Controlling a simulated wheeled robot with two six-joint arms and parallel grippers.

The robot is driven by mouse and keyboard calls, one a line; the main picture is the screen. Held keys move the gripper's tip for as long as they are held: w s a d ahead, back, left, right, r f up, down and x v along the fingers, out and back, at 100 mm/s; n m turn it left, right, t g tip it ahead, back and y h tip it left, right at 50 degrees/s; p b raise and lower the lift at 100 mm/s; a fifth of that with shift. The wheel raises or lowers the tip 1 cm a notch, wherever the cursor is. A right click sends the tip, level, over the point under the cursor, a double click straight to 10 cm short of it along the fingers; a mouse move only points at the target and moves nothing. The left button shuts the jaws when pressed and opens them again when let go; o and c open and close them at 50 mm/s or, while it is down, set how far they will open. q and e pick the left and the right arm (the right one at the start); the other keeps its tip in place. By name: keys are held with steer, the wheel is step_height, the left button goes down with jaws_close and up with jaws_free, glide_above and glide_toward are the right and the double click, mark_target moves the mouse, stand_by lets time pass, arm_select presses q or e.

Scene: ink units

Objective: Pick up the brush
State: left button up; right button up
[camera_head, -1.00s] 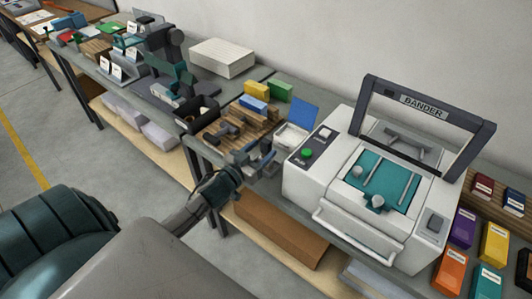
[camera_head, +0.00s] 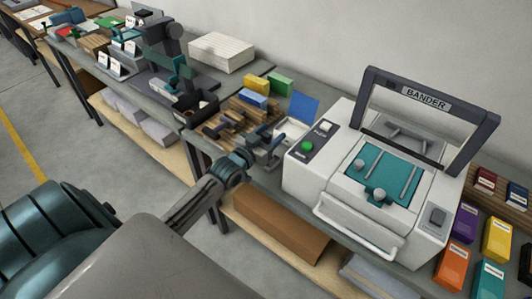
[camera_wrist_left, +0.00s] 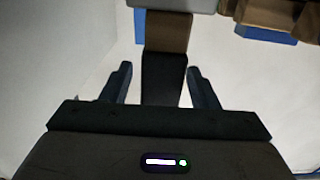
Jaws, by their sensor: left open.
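My left gripper (camera_head: 270,148) is over the bench, between the wooden tool rack and the white printing machine, beside a white tray with a raised blue lid. In the left wrist view its two dark fingers (camera_wrist_left: 160,70) stand apart. An upright-looking piece, black below and brown above with a pale grey top, shows between them; it is probably the brush (camera_wrist_left: 167,38). I cannot tell whether the fingers touch it. In the head view the brush cannot be made out for certain near the gripper. My right gripper is not in view.
The wooden rack (camera_head: 246,107) holds several brown and dark tools close left of the gripper. The white machine (camera_head: 330,190) stands close on the right. The blue lid (camera_head: 303,107) rises just behind. Coloured ink boxes (camera_head: 497,240) lie at the far right.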

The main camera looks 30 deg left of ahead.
arm_select(q)
steer(key=c, duration=1.1)
steer(key=shift+o, duration=0.2)
